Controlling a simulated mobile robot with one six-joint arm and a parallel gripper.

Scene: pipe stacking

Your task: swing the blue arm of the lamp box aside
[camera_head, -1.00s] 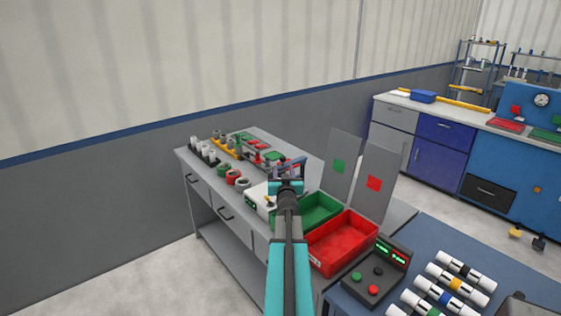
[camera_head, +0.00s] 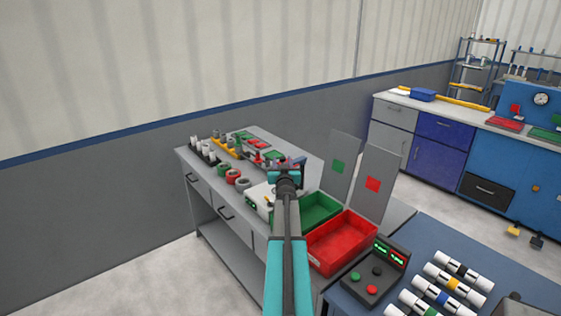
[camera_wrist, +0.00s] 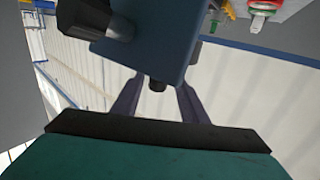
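In the wrist view, a blue flat piece (camera_wrist: 165,55) with a dark knob and a small dark peg fills the top middle, very close. It looks like the blue arm of the lamp box, but I cannot see what it joins. My gripper (camera_wrist: 158,92) has its two fingers apart, one either side of the peg, near the lower edge of the blue piece. Touching cannot be told. In the head view, my gripper (camera_head: 292,164) is over the grey bench, mostly hidden by my wrist. The lamp box cannot be made out clearly there.
A white box with a display (camera_head: 258,198) stands left of my arm. A green bin (camera_head: 318,212) and a red bin (camera_head: 340,242) with upright panels stand right. Coloured rings (camera_head: 233,177) and pipes line the grey bench (camera_head: 270,136). A button box (camera_head: 376,272) sits in front.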

